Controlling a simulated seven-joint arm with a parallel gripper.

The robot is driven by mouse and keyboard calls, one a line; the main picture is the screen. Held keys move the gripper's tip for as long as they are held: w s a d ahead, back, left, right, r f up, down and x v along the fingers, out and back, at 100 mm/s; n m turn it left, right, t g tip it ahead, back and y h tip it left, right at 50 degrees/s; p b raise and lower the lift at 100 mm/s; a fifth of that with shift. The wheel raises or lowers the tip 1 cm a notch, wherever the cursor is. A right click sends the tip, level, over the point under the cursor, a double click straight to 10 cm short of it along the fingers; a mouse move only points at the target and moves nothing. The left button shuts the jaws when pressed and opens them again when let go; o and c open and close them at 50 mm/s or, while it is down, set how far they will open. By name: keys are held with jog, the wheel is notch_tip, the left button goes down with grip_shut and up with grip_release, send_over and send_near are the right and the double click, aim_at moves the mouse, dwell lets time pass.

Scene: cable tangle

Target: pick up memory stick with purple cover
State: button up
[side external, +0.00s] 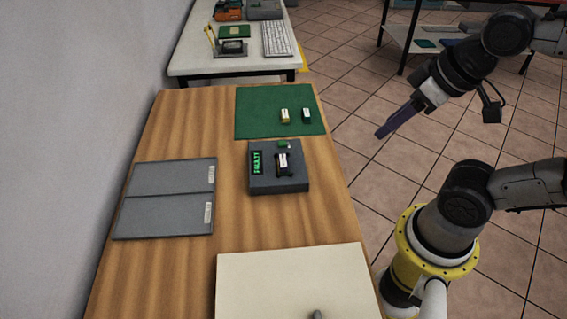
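I cannot make out a purple cover on any memory stick in this view. Two small sticks stand on the green mat (262,108): one yellowish with a white label (285,116) and one dark green with a white label (306,116). A black item with a white label (283,164) and a small green piece (284,145) are on the dark grey box (270,183) marked "FAULTY". My gripper (381,133) hangs above the tiled floor, right of the table and apart from all these things. Its long dark purple fingers are seen edge-on, so their opening is unclear.
A grey two-panel tray (165,198) lies at the table's left. A cream board (290,275) covers the near end. Bare wood (240,222) lies between them. Another table (190,62) with a keyboard (277,39) stands behind. A wall runs along the left.

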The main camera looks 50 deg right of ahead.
jog(key=o, duration=0.8)
